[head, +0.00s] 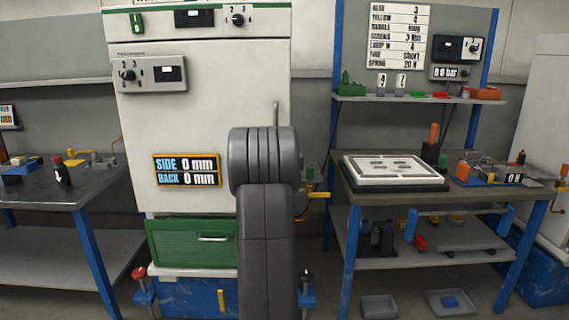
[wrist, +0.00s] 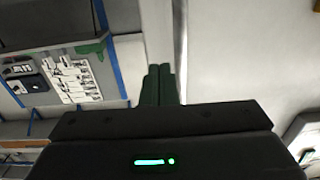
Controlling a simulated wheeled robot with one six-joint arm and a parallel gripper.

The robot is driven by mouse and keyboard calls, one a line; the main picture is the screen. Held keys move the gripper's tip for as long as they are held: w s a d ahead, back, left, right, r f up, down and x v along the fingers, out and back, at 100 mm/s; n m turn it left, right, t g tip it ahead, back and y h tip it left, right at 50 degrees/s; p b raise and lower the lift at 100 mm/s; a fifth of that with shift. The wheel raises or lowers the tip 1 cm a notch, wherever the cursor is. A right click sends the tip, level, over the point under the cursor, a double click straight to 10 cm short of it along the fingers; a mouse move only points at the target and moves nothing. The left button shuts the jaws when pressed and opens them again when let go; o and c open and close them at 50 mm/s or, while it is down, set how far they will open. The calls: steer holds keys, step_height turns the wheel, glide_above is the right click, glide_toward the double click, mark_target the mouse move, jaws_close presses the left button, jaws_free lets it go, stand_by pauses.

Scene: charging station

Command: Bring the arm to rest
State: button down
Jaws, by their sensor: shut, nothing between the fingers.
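My arm (head: 262,240) stands upright in the middle of the head view, with its rounded joint in front of a white cabinet (head: 225,95). My gripper is not seen in the head view. In the wrist view my gripper (wrist: 159,70) shows as two dark green fingers side by side with no gap between them. They are shut and hold nothing. A green light shows on the dark gripper body.
A workbench (head: 405,187) with a white board (head: 390,170) stands at the right. Another table (head: 65,188) stands at the left. The cabinet has a green drawer (head: 190,243). Red and blue clamp-like posts stand near its base. Grey trays (head: 378,307) lie on the floor at right.

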steer(key=s, duration=0.5)
steer(key=shift+s+a, duration=0.1)
steer(key=shift+s, duration=0.25)
